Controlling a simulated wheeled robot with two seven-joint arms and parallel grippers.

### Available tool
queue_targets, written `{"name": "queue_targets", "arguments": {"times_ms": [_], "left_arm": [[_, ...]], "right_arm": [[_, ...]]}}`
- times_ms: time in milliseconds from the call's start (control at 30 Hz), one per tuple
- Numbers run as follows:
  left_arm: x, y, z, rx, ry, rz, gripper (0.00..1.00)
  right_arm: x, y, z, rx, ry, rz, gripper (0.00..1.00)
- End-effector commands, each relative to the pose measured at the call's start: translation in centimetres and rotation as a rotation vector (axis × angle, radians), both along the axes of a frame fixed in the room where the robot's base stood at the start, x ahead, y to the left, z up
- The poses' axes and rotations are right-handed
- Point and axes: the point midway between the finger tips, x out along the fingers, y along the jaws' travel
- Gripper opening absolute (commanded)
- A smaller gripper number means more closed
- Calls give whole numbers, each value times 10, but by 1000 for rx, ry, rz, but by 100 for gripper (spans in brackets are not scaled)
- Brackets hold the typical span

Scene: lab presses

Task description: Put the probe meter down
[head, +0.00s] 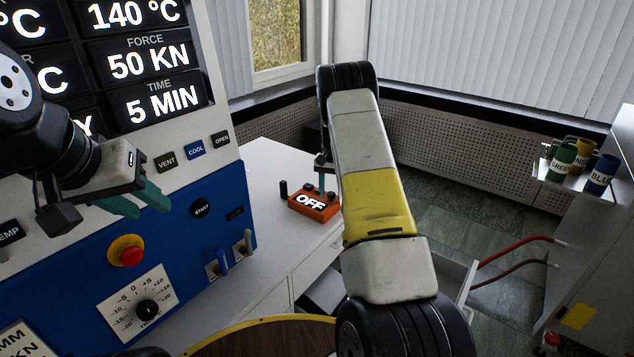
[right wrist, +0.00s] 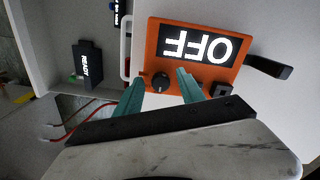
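The probe meter is an orange box (head: 314,205) with a white "OFF" on a black display. In the head view it sits on the white counter, left of my right arm. The right wrist view shows the meter (right wrist: 153,42) close up, with a dark knob on its face and a black probe at its side. My right gripper (right wrist: 160,82) has its two teal fingers apart in front of the meter's near edge, with the knob showing between them. My left gripper (head: 138,202) is open and empty in front of the press panel.
The press (head: 180,225) with its screens, buttons and dial fills the left side. The white counter (head: 262,165) is clear behind the meter. A black "READY" device (right wrist: 88,65) lies in an open drawer. Labelled cups (head: 563,162) stand on a shelf at the right.

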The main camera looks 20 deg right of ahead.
Motion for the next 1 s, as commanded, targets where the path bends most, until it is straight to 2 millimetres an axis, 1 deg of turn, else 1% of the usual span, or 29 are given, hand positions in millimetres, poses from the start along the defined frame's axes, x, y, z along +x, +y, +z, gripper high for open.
{"name": "queue_targets", "arguments": {"times_ms": [167,267,367,600,733,933,967,1000], "left_arm": [[0,0,0,0,0,0,36],[0,0,0,0,0,0,36],[0,0,0,0,0,0,36],[0,0,0,0,0,0,36],[0,0,0,0,0,0,36],[0,0,0,0,0,0,36],[0,0,0,0,0,0,36],[0,0,0,0,0,0,36]], "right_arm": [[0,0,3,0,-1,0,46],[1,0,14,-1,-3,0,46],[1,0,33,0,-4,0,46],[1,0,85,0,-4,1,46],[1,0,106,-1,-3,1,46],[-1,1,125,3,-5,1,46],[-3,1,130,5,-9,3,46],[-6,2,139,10,-19,7,46]]}}
